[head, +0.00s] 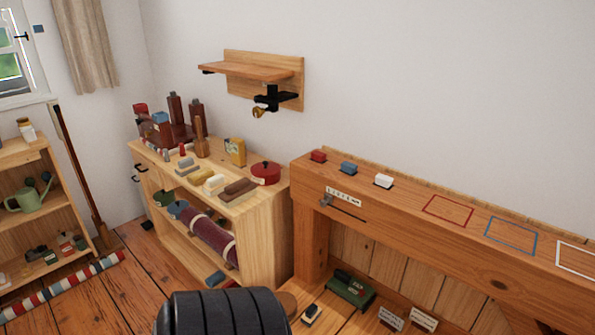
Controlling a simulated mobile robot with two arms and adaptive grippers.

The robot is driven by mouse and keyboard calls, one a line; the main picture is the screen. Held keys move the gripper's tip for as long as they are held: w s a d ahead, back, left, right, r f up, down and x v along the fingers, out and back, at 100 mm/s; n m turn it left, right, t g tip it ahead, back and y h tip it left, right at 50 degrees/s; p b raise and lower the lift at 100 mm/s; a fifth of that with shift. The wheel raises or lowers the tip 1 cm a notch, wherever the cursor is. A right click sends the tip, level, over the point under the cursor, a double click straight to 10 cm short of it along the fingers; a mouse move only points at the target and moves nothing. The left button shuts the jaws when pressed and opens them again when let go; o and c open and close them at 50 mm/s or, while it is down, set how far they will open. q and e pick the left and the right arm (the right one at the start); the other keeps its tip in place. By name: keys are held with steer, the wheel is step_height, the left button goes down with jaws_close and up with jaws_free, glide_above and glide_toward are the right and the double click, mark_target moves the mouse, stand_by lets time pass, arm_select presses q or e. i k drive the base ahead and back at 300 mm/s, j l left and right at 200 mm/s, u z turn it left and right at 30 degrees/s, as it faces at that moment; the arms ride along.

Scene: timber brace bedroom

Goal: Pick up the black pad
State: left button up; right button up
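I cannot pick out a black pad with certainty. A small dark-topped block with a pale side (312,314) lies on the low wooden surface at the bottom centre, and it is too small to identify. A black clamp-like fitting (276,98) with a brass knob is fixed under the wall shelf. A large black ribbed rounded form (222,314) fills the bottom edge in front, and I cannot tell what it is. Neither of my grippers shows clearly in the head view.
A thick timber beam (440,238) on the right bears red, blue and white blocks and coloured outlines. A green box (350,289) and small labelled blocks lie below it. A crowded wooden shelf unit (262,228) stands centre left. Open floor (110,303) is at the lower left.

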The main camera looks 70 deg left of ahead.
mark_target(311, 314)
steer(key=u, duration=0.45)
steer(key=j+u, duration=0.15)
steer(key=u, duration=0.35)
steer(key=j+u, duration=0.1)
steer(key=u, duration=0.35)
steer(key=j+u, duration=0.1)
steer(key=u, duration=0.35)
steer(key=k+j, duration=0.1)
steer(key=k, duration=0.8)
steer(key=j+u, duration=0.05)
